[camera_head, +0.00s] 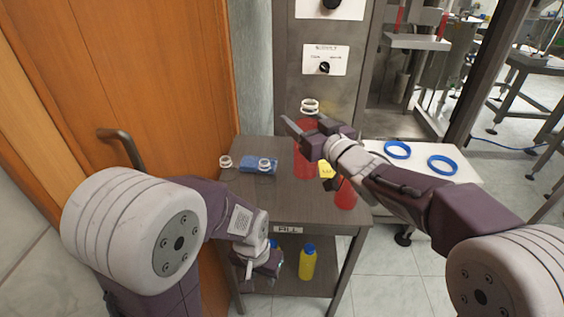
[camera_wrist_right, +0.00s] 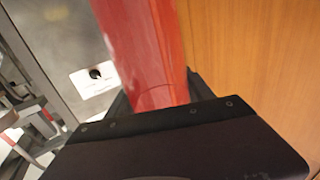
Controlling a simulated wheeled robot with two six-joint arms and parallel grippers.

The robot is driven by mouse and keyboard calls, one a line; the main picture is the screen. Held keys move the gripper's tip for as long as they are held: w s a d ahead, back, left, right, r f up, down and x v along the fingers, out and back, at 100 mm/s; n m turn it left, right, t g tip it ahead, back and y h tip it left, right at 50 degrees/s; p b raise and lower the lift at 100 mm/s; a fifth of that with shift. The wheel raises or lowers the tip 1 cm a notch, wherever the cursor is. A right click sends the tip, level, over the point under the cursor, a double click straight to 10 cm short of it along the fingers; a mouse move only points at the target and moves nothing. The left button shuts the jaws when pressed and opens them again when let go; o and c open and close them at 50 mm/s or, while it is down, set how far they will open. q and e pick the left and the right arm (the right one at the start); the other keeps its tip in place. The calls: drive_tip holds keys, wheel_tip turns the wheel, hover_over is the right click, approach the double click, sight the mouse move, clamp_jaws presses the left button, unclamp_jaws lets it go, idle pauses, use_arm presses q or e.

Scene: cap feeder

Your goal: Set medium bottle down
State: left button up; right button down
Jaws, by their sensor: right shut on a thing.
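My right gripper (camera_head: 300,130) is shut on a red bottle (camera_head: 304,163), which appears upright over the back right part of the grey table (camera_head: 285,205). A white ringed top (camera_head: 310,104) shows above the gripper. I cannot tell whether the bottle's base touches the table. In the right wrist view, the red bottle (camera_wrist_right: 145,50) fills the space between the fingers. A second red bottle (camera_head: 345,195) stands at the table's right edge, partly behind my right arm. My left gripper (camera_head: 262,265) hangs low before the table's front, its fingers unclear.
A yellow item (camera_head: 326,170) lies between the red bottles. A yellow bottle (camera_head: 307,264) stands on the lower shelf. Blue rings (camera_head: 397,150) lie on a white surface at right.

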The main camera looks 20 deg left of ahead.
drive_tip(key=shift+w+a+r, duration=0.1)
drive_tip(key=shift+w+a, duration=0.05)
drive_tip(key=shift+w, duration=0.05)
drive_tip(key=shift+s, duration=0.15)
drive_tip(key=f+b, duration=0.1)
drive_tip(key=f, duration=0.2)
drive_tip(key=f+b, duration=0.1)
drive_tip(key=f, duration=0.1)
drive_tip(key=shift+d+b, duration=0.25)
drive_tip(key=shift+b, duration=0.05)
drive_tip(key=f+b, duration=0.2)
drive_tip(key=f, duration=0.2)
drive_tip(key=shift+s+f, duration=0.2)
drive_tip(key=shift+w+f, duration=0.1)
drive_tip(key=shift+f, duration=0.2)
drive_tip(key=shift+r, duration=0.2)
drive_tip(key=shift+f, duration=0.1)
